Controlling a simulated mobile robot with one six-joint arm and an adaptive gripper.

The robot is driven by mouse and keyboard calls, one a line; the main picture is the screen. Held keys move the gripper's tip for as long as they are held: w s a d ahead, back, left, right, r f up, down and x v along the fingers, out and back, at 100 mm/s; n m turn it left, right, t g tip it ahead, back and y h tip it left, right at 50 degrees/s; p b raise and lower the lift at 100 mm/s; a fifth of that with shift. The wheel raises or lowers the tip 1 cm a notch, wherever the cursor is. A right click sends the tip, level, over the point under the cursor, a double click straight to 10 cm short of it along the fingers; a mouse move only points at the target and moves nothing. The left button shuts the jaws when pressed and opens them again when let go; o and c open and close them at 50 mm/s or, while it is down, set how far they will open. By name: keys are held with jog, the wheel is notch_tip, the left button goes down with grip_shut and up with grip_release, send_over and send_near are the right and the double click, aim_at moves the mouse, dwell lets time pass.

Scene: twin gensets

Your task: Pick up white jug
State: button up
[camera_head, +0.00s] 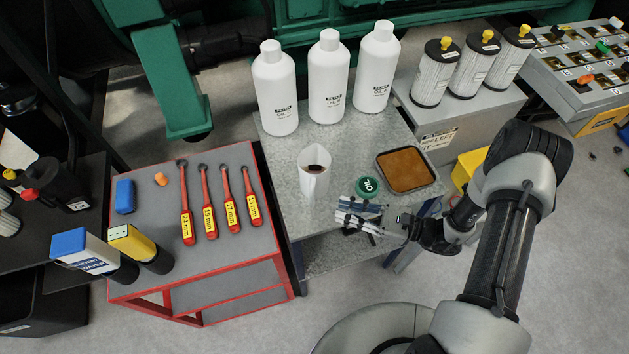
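The white jug (314,182) stands upright on the grey metal bench top (282,200), near its front left. It is open at the top, with dark brown liquid inside. My gripper (340,211) is to the right of the jug and nearer the bench's front edge, its fingers pointing left towards the jug's lower part. A small gap shows between the two fingers, and they look open and empty. The gripper appears apart from the jug. Its exact height above the bench is hard to judge.
A green oil cap (369,187) lies just behind my gripper, beside a brown-filled tray (405,170). Several white bottles (327,80) stand along the back. A red-edged cart (220,245) with wrenches adjoins on the left. Filters (436,75) stand on a grey box at right.

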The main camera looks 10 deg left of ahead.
aim_at(311, 201)
jog(key=a, duration=0.3)
jog(key=a+b, duration=0.1)
jog(key=a, duration=0.5)
jog(key=shift+w+a+r+b, duration=0.15)
jog(key=shift+w+a+b, duration=0.1)
jog(key=shift+a+b, duration=0.15)
jog(key=shift+c, duration=0.3)
grip_shut()
